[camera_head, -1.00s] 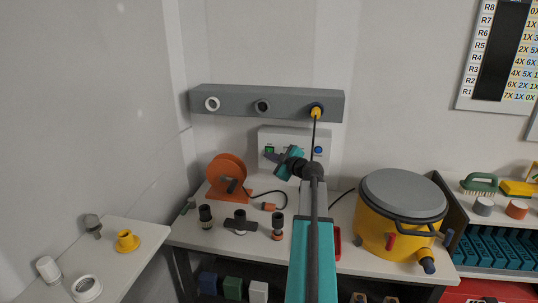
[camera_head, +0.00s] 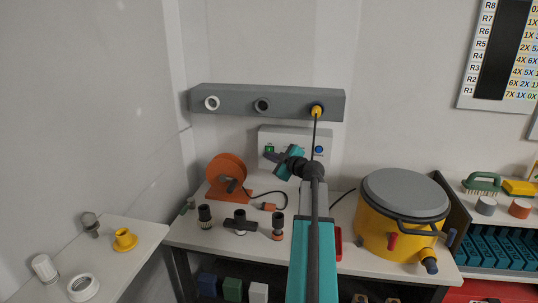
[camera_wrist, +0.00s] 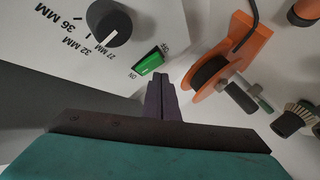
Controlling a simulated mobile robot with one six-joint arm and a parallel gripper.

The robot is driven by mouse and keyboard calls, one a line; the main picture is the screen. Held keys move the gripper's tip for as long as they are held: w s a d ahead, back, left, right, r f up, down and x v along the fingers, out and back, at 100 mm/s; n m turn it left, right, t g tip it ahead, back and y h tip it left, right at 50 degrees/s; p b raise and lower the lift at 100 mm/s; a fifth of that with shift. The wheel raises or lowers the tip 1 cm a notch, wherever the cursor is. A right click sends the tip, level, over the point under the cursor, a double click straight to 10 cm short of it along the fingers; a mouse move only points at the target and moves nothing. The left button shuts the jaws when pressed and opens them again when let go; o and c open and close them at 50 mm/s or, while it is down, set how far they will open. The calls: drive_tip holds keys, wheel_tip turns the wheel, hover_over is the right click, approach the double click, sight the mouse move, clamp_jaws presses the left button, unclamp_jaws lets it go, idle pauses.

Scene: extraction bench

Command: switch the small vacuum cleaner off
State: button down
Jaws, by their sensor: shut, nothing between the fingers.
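The yellow drum with a grey lid (camera_head: 403,215), which looks like the vacuum cleaner, stands on the right of the bench. A white control box (camera_head: 292,137) is behind the bench below the grey rail. Its green rocker switch (camera_wrist: 150,60) has ON printed at its lower left and a partly hidden label at its upper right. I cannot tell which side is pressed. A dark dial (camera_wrist: 109,22) with millimetre marks is beside it. My gripper (camera_wrist: 160,79) is shut and empty, its tips just below the switch. I cannot tell whether they touch the box. In the head view it is before the box (camera_head: 271,157).
An orange reel (camera_head: 226,175) stands left of the box, with a cable to an orange plug. Several dark fittings (camera_head: 240,222) stand along the bench front. The grey rail (camera_head: 236,104) with ports runs above. A yellow plug (camera_head: 316,111) is in its right port.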

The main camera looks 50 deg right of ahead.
drive_tip(key=a, duration=0.1)
drive_tip(key=s+a+b, duration=0.2)
drive_tip(key=a, duration=0.1)
drive_tip(key=shift+s+r, duration=0.2)
drive_tip(key=shift+r, duration=0.15)
idle(0.7)
